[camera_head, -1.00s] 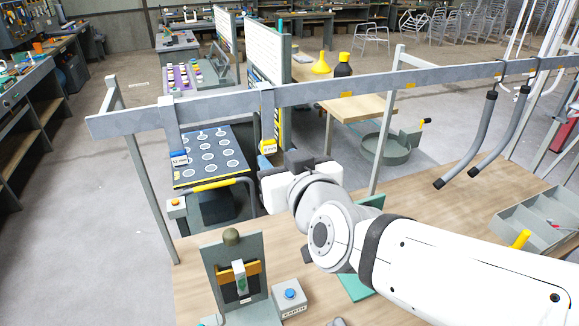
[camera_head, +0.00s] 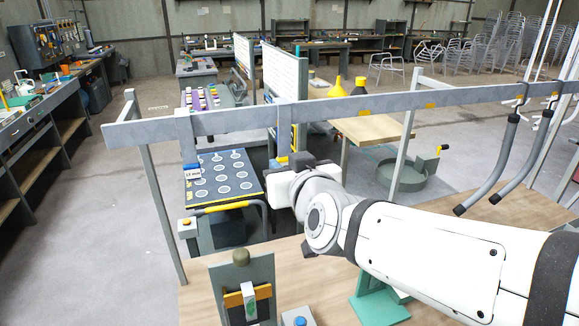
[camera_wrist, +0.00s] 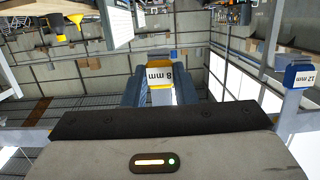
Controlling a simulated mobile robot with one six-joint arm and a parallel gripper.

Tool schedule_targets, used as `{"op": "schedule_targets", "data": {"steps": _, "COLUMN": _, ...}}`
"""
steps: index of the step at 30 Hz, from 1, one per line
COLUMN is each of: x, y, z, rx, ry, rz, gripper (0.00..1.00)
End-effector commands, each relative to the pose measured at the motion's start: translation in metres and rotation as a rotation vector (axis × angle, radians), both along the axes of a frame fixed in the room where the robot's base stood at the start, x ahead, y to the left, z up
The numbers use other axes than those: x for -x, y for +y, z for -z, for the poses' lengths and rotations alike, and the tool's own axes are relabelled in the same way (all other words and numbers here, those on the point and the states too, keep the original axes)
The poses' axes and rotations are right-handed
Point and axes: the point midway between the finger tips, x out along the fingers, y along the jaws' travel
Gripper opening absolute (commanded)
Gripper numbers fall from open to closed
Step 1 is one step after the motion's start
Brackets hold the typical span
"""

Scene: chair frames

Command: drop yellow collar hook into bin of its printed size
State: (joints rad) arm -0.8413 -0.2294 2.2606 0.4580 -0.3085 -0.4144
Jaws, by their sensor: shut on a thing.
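The yellow collar hook (camera_wrist: 160,85) is between the two fingers of my gripper (camera_wrist: 160,93) in the wrist view. Its white label reads "8 mm", upside down there. My gripper is shut on it. In the head view my gripper (camera_head: 291,163) is by the lower end of a rail hanger, and only a sliver of yellow shows beside it. I cannot tell whether the hook still touches the hanger. A blue collar piece labelled "12 mm" (camera_head: 192,171) hangs on the left hanger; it also shows in the wrist view (camera_wrist: 300,76). No bin's size print is readable.
The grey rail (camera_head: 345,106) crosses above the bench on posts. A dark board with white circles (camera_head: 222,192) lies beyond it. Two dark hooked tubes (camera_head: 488,165) hang at right. A clamp stand (camera_head: 243,285) and a blue button (camera_head: 300,321) stand on the front bench.

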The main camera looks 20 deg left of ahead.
Motion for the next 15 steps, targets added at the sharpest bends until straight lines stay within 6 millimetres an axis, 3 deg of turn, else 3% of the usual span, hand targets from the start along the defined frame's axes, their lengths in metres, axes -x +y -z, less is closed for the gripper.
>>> {"op": "schedule_targets", "data": {"steps": 15, "x": 0.0, "y": 0.0, "z": -0.0081, "rx": -0.001, "ry": -0.001, "rz": 0.0, "gripper": 0.0}}
